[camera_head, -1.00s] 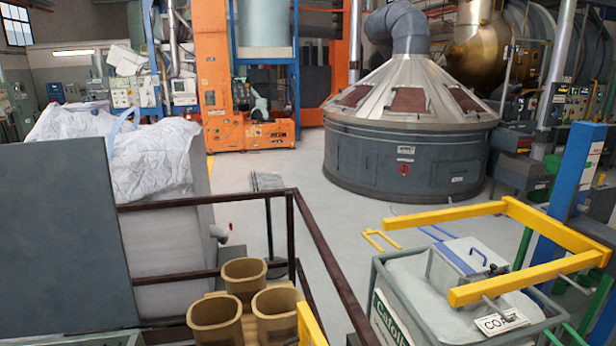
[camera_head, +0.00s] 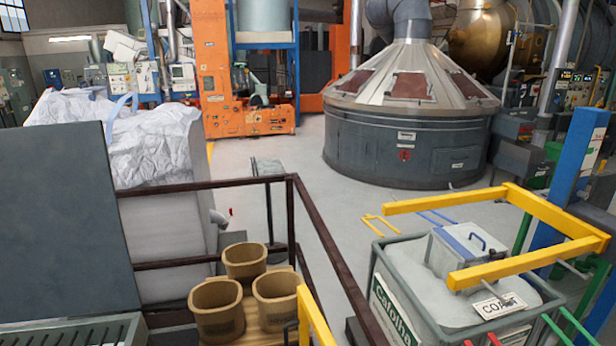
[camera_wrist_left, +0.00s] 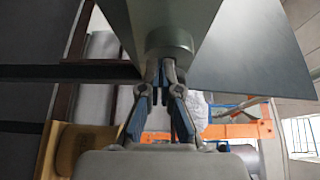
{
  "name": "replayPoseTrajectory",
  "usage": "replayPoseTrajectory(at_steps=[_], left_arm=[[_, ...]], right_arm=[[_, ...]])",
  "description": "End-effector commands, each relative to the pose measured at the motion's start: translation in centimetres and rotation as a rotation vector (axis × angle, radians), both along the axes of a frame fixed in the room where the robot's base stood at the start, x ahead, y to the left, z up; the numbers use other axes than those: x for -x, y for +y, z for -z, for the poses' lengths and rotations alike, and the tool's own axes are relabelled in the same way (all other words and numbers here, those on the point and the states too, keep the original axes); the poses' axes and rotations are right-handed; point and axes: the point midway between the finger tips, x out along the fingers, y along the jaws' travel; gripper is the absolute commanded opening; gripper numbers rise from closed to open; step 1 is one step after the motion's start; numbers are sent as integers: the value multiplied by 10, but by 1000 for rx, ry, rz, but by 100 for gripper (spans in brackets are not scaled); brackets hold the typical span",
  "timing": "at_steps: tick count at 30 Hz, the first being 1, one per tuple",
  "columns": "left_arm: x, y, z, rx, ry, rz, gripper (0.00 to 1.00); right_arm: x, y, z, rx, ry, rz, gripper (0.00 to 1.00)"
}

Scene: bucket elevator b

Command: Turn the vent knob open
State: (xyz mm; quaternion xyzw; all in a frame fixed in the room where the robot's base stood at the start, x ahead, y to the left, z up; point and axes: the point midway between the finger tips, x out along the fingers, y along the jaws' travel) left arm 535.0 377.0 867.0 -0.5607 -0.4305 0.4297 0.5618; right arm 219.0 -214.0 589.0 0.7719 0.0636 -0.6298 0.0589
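My left gripper (camera_wrist_left: 161,82) shows only in the left wrist view. Its dark fingers with blue pads converge toward a grey-green round boss (camera_wrist_left: 170,40) under a broad sloping panel (camera_wrist_left: 188,12). I cannot tell whether the fingertips touch the boss, or whether it is the vent knob. The gap at the tips is too small to read. No vent knob can be made out for certain in the head view. A tiny red part (camera_head: 231,211) beside the white-bagged container is too small to identify. My right gripper is in neither view.
A grey bin (camera_head: 395,262) with a yellow frame (camera_head: 545,212) stands at right. A dark panel (camera_head: 60,225) fills the left. Open floor (camera_head: 290,170) lies before the large drum (camera_head: 400,145).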

Motion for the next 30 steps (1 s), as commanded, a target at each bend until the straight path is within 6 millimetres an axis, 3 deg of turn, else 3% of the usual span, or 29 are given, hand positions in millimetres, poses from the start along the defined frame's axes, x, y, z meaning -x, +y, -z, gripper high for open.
replayPoseTrajectory(at_steps=[23, 30], left_arm=[[7, -2, 3, 0, 0, 2, 0], [2, -20, 5, 2, 1, 2, 0]], right_arm=[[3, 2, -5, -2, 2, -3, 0], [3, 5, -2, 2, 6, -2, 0]])
